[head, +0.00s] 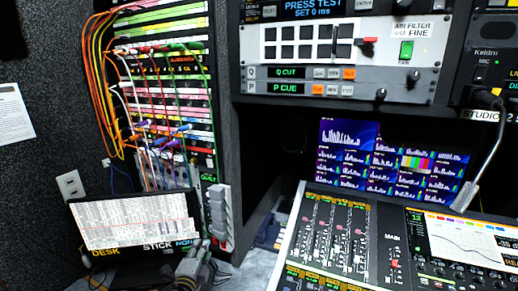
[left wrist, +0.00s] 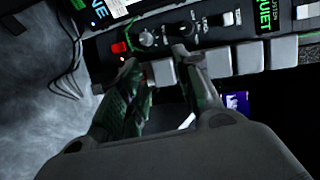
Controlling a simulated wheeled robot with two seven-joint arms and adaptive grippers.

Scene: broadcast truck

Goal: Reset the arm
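My left gripper (head: 200,248) is low in the head view, in front of the small label screen and beside a narrow panel of pale keys (head: 218,212). In the left wrist view its two dark fingers (left wrist: 161,62) are spread, with a gap between the tips. The pale keys (left wrist: 162,72) show behind and between the fingers, and nothing is held. Whether the fingertips touch the panel I cannot tell. A red button (left wrist: 120,47) and round knobs (left wrist: 147,39) lie on the panel just beyond the tips. My right gripper is in neither view.
A label screen (head: 135,220) stands left of the gripper. A patch rack (head: 165,95) with orange, white and green cables rises behind it. A mixing console (head: 345,240) fills the lower right, with a gooseneck microphone (head: 468,192) above. Loose cables (left wrist: 72,62) hang in the left wrist view.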

